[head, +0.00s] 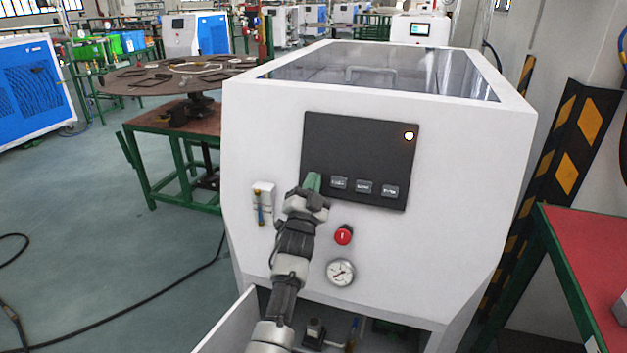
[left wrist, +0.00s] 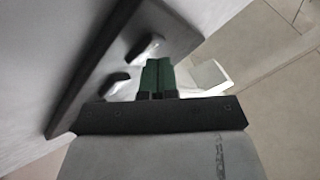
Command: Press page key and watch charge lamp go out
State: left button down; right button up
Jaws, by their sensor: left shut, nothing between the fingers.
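The dark control panel (head: 350,150) is on the front of the white generator. My left gripper (head: 314,181) is shut and empty at the panel's lower left, left of the keys. Its green fingertips (left wrist: 157,73) also show in the left wrist view, by two raised keys (left wrist: 117,83). I cannot tell whether they touch anything. My right gripper is out of view.
Below the panel are a red button (head: 343,235) and a pressure gauge (head: 340,272). A small flow meter (head: 263,203) is left of my gripper. An open compartment (head: 335,325) lies below. A red-topped table (head: 590,250) stands at the right.

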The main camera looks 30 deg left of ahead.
pick_arm(q)
jog(key=shift+w, duration=0.15)
dwell(0.4)
jog(key=shift+s+d+r+p, duration=0.15)
jog(key=shift+s+r+p, duration=0.05)
jog(key=shift+s+p, duration=0.55)
jog(key=s+p, duration=0.1)
jog(key=s+r+p, duration=0.1)
jog(key=s, duration=0.1)
jog(key=s+d+p, duration=0.1)
jog(key=p, duration=0.1)
jog(key=shift+s+r, duration=0.2)
jog(key=shift+s, duration=0.2)
dwell(0.5)
